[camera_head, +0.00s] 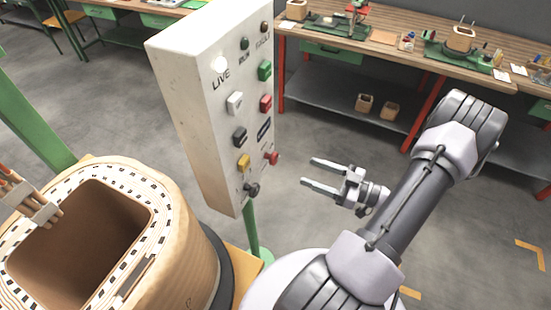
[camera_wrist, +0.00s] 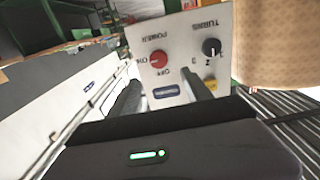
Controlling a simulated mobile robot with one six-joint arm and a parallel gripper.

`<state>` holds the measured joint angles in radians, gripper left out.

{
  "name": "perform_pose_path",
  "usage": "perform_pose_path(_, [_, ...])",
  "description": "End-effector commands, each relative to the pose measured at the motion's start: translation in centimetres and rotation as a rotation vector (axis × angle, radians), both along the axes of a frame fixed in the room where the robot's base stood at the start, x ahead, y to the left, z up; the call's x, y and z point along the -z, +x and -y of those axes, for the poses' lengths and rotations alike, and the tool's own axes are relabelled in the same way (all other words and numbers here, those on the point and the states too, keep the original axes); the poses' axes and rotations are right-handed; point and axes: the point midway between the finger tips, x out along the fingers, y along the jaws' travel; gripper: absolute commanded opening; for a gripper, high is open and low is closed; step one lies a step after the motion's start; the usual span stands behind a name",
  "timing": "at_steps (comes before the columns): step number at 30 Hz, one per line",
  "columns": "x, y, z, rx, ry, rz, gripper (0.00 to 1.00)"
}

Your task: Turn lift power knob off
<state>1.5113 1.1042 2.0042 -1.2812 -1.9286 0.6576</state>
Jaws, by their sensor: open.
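The control box (camera_head: 180,110) is a pale panel on a green post. Its red power knob (camera_head: 271,157) sits low on the right of the face, above a black knob (camera_head: 252,189). In the wrist view the panel is upside down, with the red knob (camera_wrist: 158,59) marked POWER, ON and OFF, and the black knob (camera_wrist: 211,47) marked TURNS. I cannot clearly tell which way the red knob points. My gripper (camera_head: 310,171) is open and empty, apart from the panel, with its fingers pointing at it. In the wrist view the red knob shows beyond the gap between my fingers (camera_wrist: 162,78).
A yellow button (camera_head: 244,162) and green, red, white and black buttons share the face. A white LIVE lamp (camera_head: 220,65) glows. A large wound coil (camera_head: 170,220) stands left of the post. A workbench (camera_head: 400,60) runs behind. Floor between box and bench is clear.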

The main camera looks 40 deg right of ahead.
Motion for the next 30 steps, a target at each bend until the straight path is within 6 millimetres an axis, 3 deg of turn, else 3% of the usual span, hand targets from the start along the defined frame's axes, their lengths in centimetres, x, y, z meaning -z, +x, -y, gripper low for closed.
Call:
perform_pose_path(6, [0.3,6.1,-2.6,-0.005,-0.002,0.0,0.58])
perform_pose_path(10, [0.2,8.5,-3.5,-0.002,-0.003,-0.001,0.58])
perform_pose_path(15, [0.1,10.1,-4.1,0.001,-0.003,-0.001,0.58])
perform_pose_path(23, [0.0,10.3,-4.2,0.002,-0.003,-0.001,0.58])
perform_pose_path(24, [0.0,10.3,-4.2,0.002,-0.003,-0.001,0.56])
perform_pose_path(30, [0.0,10.3,-4.2,0.002,-0.003,-0.001,0.17])
